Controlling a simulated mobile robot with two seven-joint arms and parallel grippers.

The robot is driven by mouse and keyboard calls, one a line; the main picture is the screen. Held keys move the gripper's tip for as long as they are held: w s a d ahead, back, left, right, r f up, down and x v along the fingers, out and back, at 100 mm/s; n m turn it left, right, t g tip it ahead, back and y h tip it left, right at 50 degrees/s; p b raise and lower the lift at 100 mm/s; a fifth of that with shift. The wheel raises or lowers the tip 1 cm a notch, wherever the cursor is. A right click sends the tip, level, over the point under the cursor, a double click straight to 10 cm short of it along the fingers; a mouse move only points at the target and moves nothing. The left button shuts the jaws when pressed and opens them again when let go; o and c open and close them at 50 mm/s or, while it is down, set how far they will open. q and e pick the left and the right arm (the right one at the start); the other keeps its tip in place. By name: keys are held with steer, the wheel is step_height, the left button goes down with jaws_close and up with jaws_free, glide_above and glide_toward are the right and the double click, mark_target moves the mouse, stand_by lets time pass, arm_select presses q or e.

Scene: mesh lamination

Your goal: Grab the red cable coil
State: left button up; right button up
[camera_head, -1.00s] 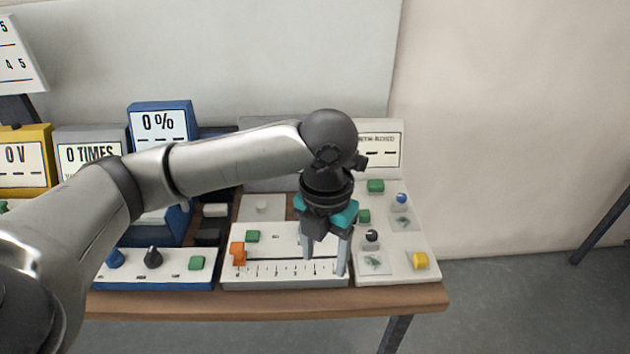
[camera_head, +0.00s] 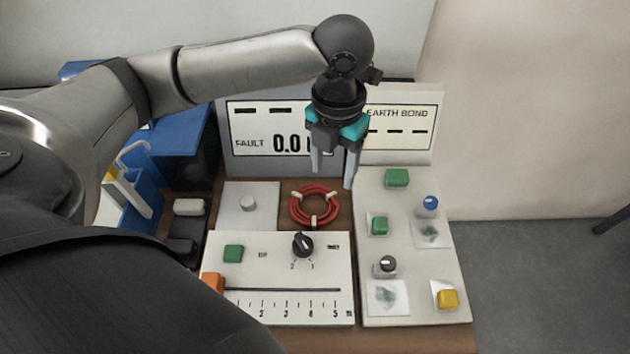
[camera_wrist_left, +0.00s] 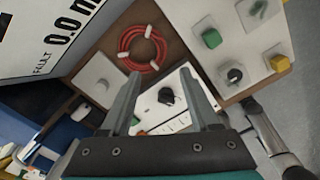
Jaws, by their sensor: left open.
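The red cable coil (camera_head: 315,205) lies on the wooden table, a ring with white ties, behind the white slider panel. My left gripper (camera_head: 333,180) is open and empty, its fingers pointing down. In the head view its fingertips appear just above and behind the coil, apart from it. In the left wrist view the coil (camera_wrist_left: 143,48) lies beyond the fingertips (camera_wrist_left: 163,88), up and to the left, and nothing is between the fingers.
A fault display (camera_head: 262,140) stands behind the coil, with the earth bond panel (camera_head: 412,265) to its right. The white slider panel (camera_head: 300,275) with a black knob (camera_head: 303,244) is in front. A plate with a white knob (camera_head: 249,203) is at left.

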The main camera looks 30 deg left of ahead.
arm_select(q)
steer(key=b, duration=0.2)
glide_above(332, 211)
steer(key=f, duration=0.7)
steer(key=shift+s+a, duration=0.1)
steer(key=shift+s, duration=0.2)
steer(key=shift+w+f, duration=0.1)
steer(key=shift+f, duration=0.5)
steer(key=f, duration=0.2)
steer(key=f+b, duration=0.1)
steer(key=f, duration=0.1)
steer(key=shift+w+f, duration=0.2)
steer(key=shift+f, duration=0.15)
jaws_close()
steer(key=shift+r, duration=0.1)
